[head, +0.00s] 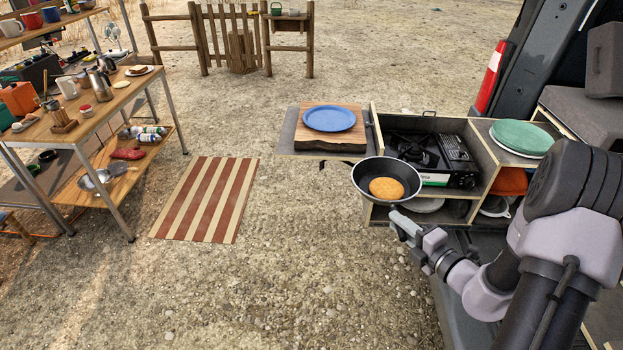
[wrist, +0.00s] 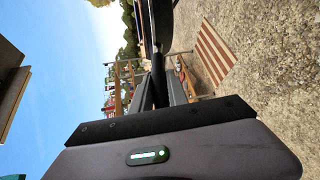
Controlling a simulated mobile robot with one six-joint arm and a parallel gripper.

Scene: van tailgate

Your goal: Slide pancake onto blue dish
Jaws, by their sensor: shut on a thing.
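A golden pancake (head: 386,188) lies in a dark frying pan (head: 358,178), towards the lower right of the pan's floor. My gripper (head: 398,215) is shut on the pan's handle and holds the pan up in front of the camp kitchen box. In the wrist view my gripper (wrist: 162,95) closes on the dark handle (wrist: 158,70), and only a sliver of the pan shows at the top. The blue dish (head: 329,118) lies flat and empty on a wooden board (head: 335,142), up and left of the pan. The pancake is not visible in the wrist view.
A camp stove (head: 425,158) sits in the kitchen box right behind the pan. A striped mat (head: 206,198) lies on the gravel. A laden shelf table (head: 95,118) stands left. Open gravel lies between.

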